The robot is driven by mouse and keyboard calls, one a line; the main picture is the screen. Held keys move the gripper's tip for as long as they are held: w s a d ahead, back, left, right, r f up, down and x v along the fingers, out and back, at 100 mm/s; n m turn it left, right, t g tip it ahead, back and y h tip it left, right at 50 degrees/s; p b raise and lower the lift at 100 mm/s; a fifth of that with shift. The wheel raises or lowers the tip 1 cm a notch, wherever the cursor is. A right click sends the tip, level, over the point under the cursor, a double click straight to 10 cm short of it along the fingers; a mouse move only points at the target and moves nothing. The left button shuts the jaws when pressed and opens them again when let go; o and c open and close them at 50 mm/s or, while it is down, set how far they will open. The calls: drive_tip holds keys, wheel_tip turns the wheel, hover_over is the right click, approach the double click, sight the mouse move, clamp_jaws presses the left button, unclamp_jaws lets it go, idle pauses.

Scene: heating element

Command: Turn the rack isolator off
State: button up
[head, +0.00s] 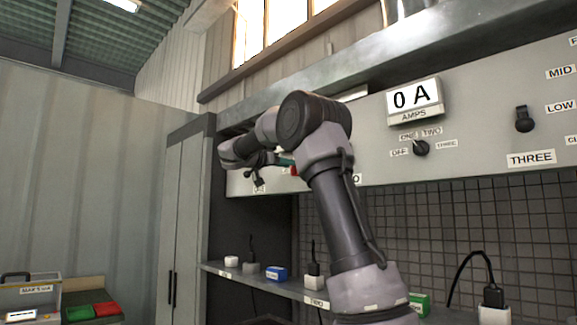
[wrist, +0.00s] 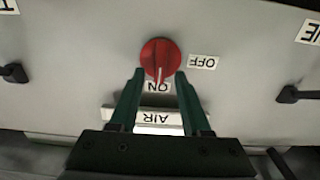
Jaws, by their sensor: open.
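A red rotary knob (wrist: 160,60) sits on the pale panel in the wrist view, which is upside down. Its white pointer line points towards the ON label (wrist: 157,87); the OFF label (wrist: 203,62) is to its right in the picture. A plate reading AIR (wrist: 155,116) lies between my fingers. My gripper (wrist: 160,75) is open, its two green fingertips at either side of the knob's lower edge; contact cannot be told. In the head view my gripper (head: 284,160) is at the panel, with a bit of red beside it, mostly hidden by my arm.
Dark switches stand on the panel to the left (wrist: 14,73) and right (wrist: 288,95) in the wrist view. In the head view, a selector knob (head: 421,148) sits below a display reading 0 A (head: 413,97). A shelf (head: 222,272) with plugs and small boxes runs below the panel.

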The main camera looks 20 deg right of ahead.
drive_tip(key=shift+w+d, duration=0.1)
drive_tip(key=shift+d, duration=0.2)
clamp_jaws()
